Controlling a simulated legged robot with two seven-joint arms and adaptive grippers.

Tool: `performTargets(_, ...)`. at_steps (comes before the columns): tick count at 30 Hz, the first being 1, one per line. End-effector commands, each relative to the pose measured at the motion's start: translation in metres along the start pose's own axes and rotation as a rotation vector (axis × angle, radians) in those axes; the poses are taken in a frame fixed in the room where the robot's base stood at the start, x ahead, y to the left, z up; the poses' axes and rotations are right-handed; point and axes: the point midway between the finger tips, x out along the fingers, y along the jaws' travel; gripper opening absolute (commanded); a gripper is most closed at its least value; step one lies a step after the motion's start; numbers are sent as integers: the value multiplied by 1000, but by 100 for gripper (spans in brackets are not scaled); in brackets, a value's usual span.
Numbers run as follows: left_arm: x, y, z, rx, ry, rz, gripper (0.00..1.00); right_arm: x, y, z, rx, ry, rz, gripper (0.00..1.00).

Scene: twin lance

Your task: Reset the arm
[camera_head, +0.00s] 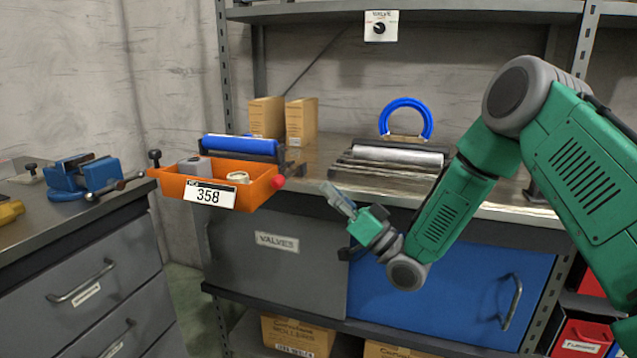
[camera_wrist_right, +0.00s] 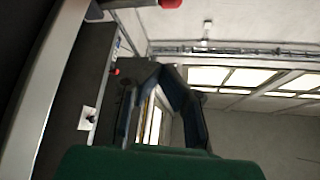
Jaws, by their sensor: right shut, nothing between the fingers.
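My right arm is green and grey and comes in from the right in the head view. Its gripper (camera_head: 338,199) is shut and empty, held in the air in front of the workbench, right of the orange bin and apart from it. In the right wrist view the dark fingers (camera_wrist_right: 165,88) show in front of ceiling lights and a shelf. My left gripper is not in either view.
An orange bin (camera_head: 258,193) labelled 358 holds several parts. A workbench (camera_head: 320,160) carries cardboard boxes (camera_head: 302,121), a metal roller (camera_head: 395,156) and a blue ring (camera_head: 429,122). A blue vise (camera_head: 66,176) stands on the left cabinet. Blue drawer (camera_head: 450,300) below.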

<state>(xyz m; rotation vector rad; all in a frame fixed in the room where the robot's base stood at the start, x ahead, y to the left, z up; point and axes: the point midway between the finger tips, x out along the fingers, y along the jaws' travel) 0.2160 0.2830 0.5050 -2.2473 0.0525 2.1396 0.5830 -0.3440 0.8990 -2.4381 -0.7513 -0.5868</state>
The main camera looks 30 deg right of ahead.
Motion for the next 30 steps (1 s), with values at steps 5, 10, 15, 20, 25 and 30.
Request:
performTargets(5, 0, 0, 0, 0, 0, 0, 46, 0, 0, 0, -1, 1, 0, 0)
performTargets(10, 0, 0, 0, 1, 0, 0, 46, 0, 0, 0, -2, 1, 0, 0)
performTargets(15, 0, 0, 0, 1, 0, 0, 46, 1, -2, 2, -3, -5, 4, 0)
performTargets(20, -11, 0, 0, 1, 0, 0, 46, -7, -2, 43, 2, -149, 107, 0)
performTargets(25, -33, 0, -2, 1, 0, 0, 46, -68, -13, 140, -3, -549, 350, 0)
performTargets(30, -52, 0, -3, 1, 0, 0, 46, -175, -45, 207, -17, -1001, 562, 0)
